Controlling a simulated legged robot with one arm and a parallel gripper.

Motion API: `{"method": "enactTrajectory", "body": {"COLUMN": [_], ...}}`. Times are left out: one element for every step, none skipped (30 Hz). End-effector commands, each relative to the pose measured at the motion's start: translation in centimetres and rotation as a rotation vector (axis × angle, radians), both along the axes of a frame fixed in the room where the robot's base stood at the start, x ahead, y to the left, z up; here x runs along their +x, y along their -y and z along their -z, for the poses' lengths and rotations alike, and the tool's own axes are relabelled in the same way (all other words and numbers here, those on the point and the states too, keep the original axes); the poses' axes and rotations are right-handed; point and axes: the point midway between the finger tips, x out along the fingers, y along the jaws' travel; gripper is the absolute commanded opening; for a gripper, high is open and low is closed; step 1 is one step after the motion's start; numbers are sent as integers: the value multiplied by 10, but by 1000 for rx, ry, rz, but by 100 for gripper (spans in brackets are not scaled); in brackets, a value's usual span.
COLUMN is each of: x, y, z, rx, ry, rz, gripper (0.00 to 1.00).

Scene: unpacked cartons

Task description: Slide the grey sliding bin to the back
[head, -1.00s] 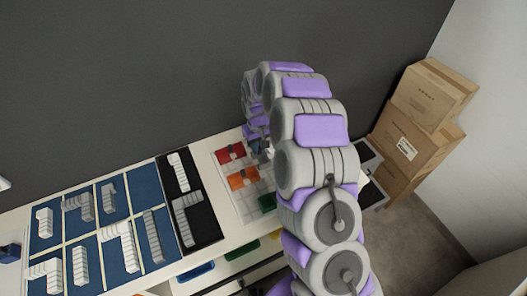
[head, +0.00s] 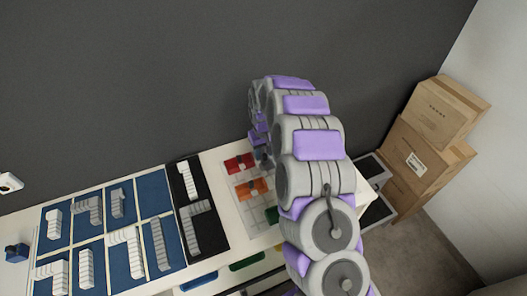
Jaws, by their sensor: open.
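My gripper (head: 262,153) is at the far end of my arm, low over the right part of the white table. It is small and partly covered by the arm links. It is beside a pale board with a red block (head: 239,163) and an orange block (head: 250,189), and I see nothing held in it. I cannot make out a grey sliding bin for certain. My arm hides the area right of the board. A dark, pale-rimmed tray (head: 378,213) shows partly beyond the arm at the right.
A blue compartment tray (head: 156,204) and a black tray (head: 204,240) hold grey blocks at the left. Blue (head: 198,281) and green (head: 247,261) bins show under the table's front edge. Cardboard boxes (head: 426,158) stand at the right. The dark wall closes the back.

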Motion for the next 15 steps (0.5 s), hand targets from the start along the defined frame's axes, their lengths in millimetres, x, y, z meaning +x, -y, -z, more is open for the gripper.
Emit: {"method": "enactTrajectory", "body": {"x": [0,0,0,0,0,0,0,0,0,0,0,0,0,0,0], "y": [1,1,1,1,1,1,1,1,1,1,1,1,1,1,0], "z": [0,0,0,0,0,-2,-4,-6,-10,-14,-18,-25,-31,-38,-47], "rx": [0,1,1,1,1,1,1,1,1,0,0,0,-1,-1,-1], "ry": [-1,-1,-1,-1,-1,-1,0,0,0,0,0,-1,-1,-1,1], "rz": [0,0,0,1,1,1,1,1,0,0,0,0,0,0,0], "gripper": [43,43,43,43,43,43,43,43,43,43,43,43,43,43,43]}}
